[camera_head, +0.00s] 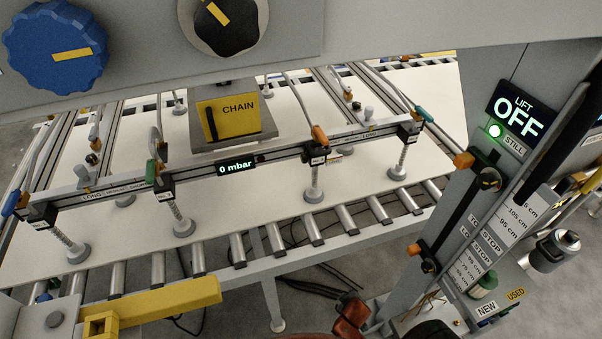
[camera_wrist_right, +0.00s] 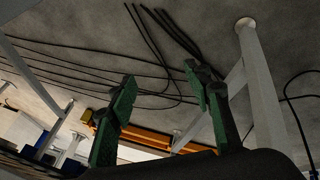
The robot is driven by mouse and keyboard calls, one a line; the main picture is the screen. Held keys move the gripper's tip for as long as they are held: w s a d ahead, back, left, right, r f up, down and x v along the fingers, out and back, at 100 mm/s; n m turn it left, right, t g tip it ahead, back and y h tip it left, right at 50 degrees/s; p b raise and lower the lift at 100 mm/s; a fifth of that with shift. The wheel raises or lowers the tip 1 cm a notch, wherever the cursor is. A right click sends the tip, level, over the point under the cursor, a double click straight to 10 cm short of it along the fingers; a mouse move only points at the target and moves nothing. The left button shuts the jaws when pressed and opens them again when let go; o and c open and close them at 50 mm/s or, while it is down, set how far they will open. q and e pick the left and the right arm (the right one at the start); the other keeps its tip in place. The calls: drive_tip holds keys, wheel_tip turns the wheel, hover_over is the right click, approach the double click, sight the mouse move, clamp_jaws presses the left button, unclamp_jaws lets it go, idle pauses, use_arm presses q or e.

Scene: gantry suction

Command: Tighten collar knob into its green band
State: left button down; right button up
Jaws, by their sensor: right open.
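Two orange stop collars sit on the grey lift column at the right of the head view. The upper collar (camera_head: 464,160) carries a dark round knob (camera_head: 489,179) with a little green on its face. The lower collar (camera_head: 415,249) carries another dark knob (camera_head: 429,265) with a small yellowish mark. The bands on both are too small to read. My right gripper (camera_wrist_right: 160,76) shows in the right wrist view with its two green-padded fingers apart and nothing between them. It points at the floor area, and neither collar is recognisable there. My left gripper is not in view.
A blue knob (camera_head: 55,45) and a black knob (camera_head: 222,25) are on the panel at top left. The suction beam (camera_head: 100,193) lies over a pale board (camera_head: 260,203) on rollers. The lift display (camera_head: 515,112) reads OFF. Cables lie on the floor (camera_wrist_right: 80,85).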

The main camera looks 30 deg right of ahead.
sight(303, 158)
drive_tip(key=w+d+r+t+h+b, duration=0.15)
drive_tip(key=w+r, duration=0.25)
drive_tip(key=r, duration=0.9)
drive_tip(key=w+d+r+t+h, duration=0.2)
drive_tip(key=w+d+r, duration=0.1)
drive_tip(key=r, duration=0.9)
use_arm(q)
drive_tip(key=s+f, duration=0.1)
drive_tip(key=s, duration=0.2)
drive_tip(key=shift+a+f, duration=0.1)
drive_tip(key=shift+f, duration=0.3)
use_arm(e)
drive_tip(key=w+r+n+t, duration=0.3)
drive_tip(key=w+r, duration=0.4)
drive_tip(key=w, duration=0.3)
drive_tip(key=w+a+r+n+t+y, duration=0.1)
drive_tip(key=w+r+n+t, duration=0.3)
drive_tip(key=w+r, duration=0.3)
drive_tip(key=w+r+n+t, duration=0.4)
drive_tip(key=w+r, duration=0.4)
drive_tip(key=w, duration=0.6)
drive_tip(key=shift+w+a+n+y, duration=0.2)
drive_tip(key=shift+w+n+y, duration=0.05)
drive_tip(key=shift+n, duration=0.55)
drive_tip(key=shift+c, duration=0.2)
